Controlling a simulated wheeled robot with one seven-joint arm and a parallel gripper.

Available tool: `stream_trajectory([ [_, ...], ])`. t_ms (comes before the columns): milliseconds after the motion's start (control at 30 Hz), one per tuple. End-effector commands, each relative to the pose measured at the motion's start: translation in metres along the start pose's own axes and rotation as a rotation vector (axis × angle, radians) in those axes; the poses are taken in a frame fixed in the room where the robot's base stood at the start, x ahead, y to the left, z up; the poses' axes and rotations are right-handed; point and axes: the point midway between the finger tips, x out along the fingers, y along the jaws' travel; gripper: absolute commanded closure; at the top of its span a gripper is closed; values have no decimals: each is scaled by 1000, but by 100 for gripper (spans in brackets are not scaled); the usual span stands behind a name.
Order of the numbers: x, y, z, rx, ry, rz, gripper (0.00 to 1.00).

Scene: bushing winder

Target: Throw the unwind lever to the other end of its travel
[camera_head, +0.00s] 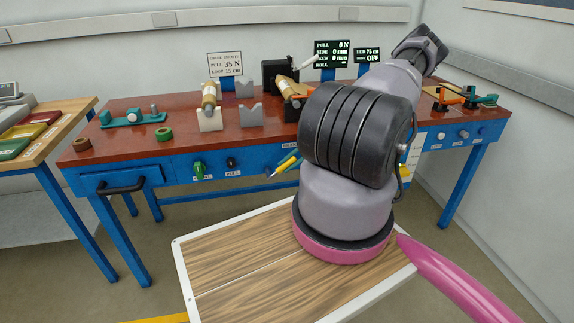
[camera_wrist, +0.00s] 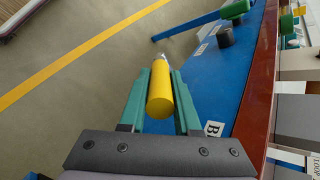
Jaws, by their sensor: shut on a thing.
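In the wrist view a yellow cylindrical lever handle (camera_wrist: 160,96) with a metal tip at its far end lies between the two teal fingers of my gripper (camera_wrist: 160,88). The fingers are shut on it, one along each side. The handle is at the blue front panel of the bench; where it joins the panel is hidden. In the head view a bit of yellow handle (camera_head: 286,163) shows at the bench front, left of my arm. My arm hides most of the gripper and the panel behind it there.
The red-topped bench (camera_head: 125,160) carries cradles, yellowish rolls and small fixtures. On its blue front are a green knob (camera_head: 199,170), a black knob (camera_head: 231,162) and a drawer handle (camera_head: 120,186). A wooden side table (camera_head: 40,135) with colored trays stands left. Open floor lies in front.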

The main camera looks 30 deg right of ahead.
Motion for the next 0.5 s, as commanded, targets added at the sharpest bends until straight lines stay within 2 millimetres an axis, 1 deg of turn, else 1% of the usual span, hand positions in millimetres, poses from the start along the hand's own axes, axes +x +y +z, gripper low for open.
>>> stream_trajectory([
  [133,1,-1,1,1,-4,0,100],
  [167,1,0,1,1,-4,0,65],
  [200,1,0,1,2,-4,0,50],
  [233,1,0,1,2,-3,0,39],
  [500,0,0,1,1,-1,1,39],
])
